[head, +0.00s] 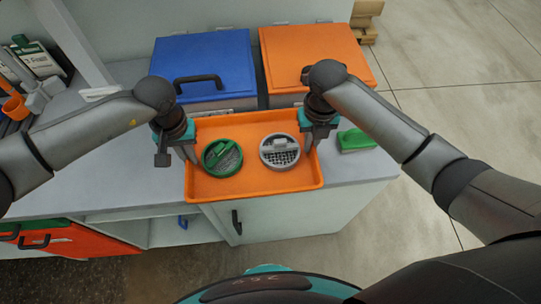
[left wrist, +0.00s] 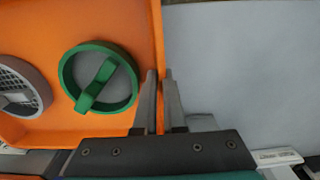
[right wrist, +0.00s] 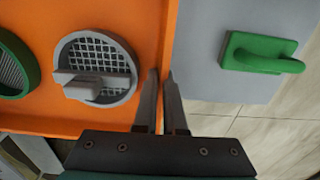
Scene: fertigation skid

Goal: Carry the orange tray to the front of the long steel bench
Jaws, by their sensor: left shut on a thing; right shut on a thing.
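The orange tray (head: 250,184) is at the front edge of a grey-topped white counter, its near side reaching past the edge. In it are a round green-rimmed strainer (head: 222,158) on the left and a round grey strainer (head: 280,151) on the right. My left gripper (head: 192,156) is shut on the tray's left wall; the left wrist view shows its fingers (left wrist: 158,105) either side of the rim. My right gripper (head: 311,142) is shut on the right wall, its fingers (right wrist: 161,105) also either side of the rim. I cannot tell whether the tray touches the counter.
A blue-lidded box (head: 200,60) and an orange-lidded box (head: 315,55) stand behind the tray. A green scrubber (head: 355,140) lies on the counter (head: 368,166) to the right. Bottles and tools crowd the far left. Open floor (head: 440,110) lies to the right.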

